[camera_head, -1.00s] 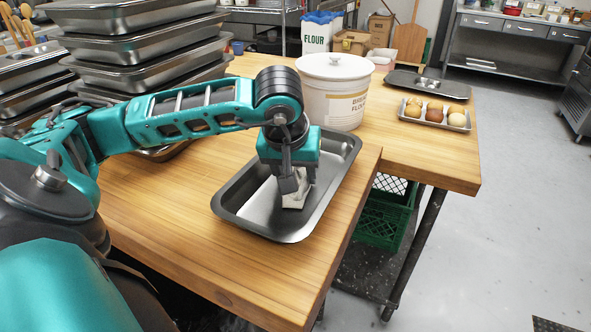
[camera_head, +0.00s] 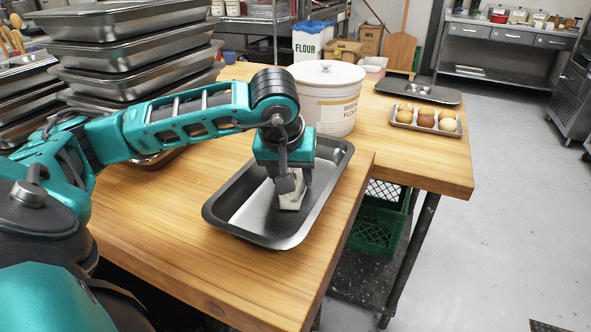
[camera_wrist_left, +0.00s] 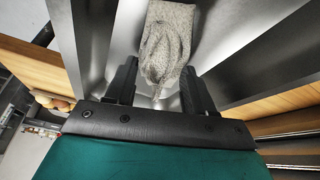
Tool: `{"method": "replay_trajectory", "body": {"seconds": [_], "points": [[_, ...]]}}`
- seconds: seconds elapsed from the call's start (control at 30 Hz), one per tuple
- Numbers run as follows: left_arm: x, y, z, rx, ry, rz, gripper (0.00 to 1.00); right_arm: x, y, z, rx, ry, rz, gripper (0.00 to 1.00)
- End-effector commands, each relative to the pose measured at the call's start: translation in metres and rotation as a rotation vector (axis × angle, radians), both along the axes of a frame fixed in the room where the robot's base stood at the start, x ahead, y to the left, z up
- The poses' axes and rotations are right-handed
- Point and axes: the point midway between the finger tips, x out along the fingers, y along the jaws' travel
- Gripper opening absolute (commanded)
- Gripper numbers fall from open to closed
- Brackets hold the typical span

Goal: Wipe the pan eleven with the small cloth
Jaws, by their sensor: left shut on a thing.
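The pan (camera_head: 245,210) is a grey metal tray with raised sides, lying on the wooden table in the head view; its floor also shows in the left wrist view (camera_wrist_left: 245,25). My left gripper (camera_head: 290,186) reaches down inside the pan, over its right part. It is shut on the small cloth (camera_head: 289,203), a pale speckled piece bunched up at the fingertips. In the left wrist view the cloth (camera_wrist_left: 168,45) hangs in folds between the two black fingers and appears to lie against the pan floor. My right gripper is not in view.
A white lidded flour tub (camera_head: 328,100) stands just behind the pan. A tray of buns (camera_head: 426,121) and a dark flat tray (camera_head: 418,92) lie at the back right. Stacked metal pans (camera_head: 130,55) stand at the left. The table front is clear.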

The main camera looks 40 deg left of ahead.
Motion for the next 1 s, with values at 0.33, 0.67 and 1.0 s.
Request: {"method": "replay_trajectory", "body": {"seconds": [0.33,0.67,1.0], "points": [[-0.018,-0.005,-0.007,0.0,0.021,-0.003,0.29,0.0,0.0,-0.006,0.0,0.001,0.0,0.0],[-0.018,-0.005,0.0,0.0,0.025,-0.004,0.29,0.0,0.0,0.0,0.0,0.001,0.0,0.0],[-0.016,-0.005,0.039,-0.001,0.012,-0.002,0.29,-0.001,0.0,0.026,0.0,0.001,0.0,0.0]]}}
